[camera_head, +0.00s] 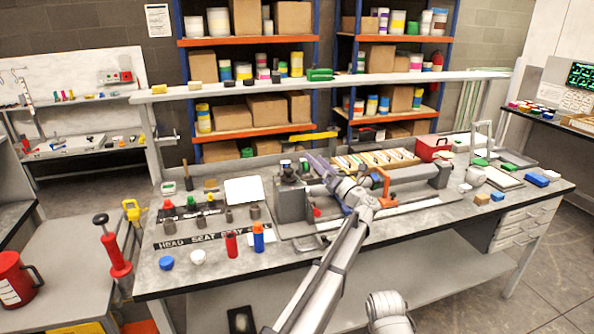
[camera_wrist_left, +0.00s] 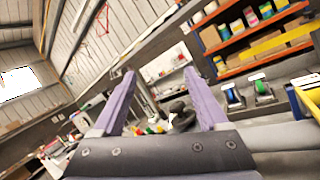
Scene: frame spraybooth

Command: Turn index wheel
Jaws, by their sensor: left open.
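The index wheel is not clear to me. A grey block fixture (camera_head: 291,204) stands mid-bench, with a dark rounded part (camera_head: 288,175) on top that may be it. My left gripper (camera_head: 312,163), with purple fingers, is just right of this part and slightly above it. In the left wrist view my left gripper (camera_wrist_left: 163,100) is open, its fingers wide apart with nothing gripped. A dark rounded shape (camera_wrist_left: 181,116) shows beyond and between the fingers. I cannot tell whether anything touches. My right gripper is out of view.
A long grey cylinder (camera_head: 412,174) lies to the right on the bench. A red bottle (camera_head: 231,245) and a blue-and-orange bottle (camera_head: 258,238) stand at the front left. A raised shelf (camera_head: 400,77) runs along the back. A red box (camera_head: 433,148) is at back right.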

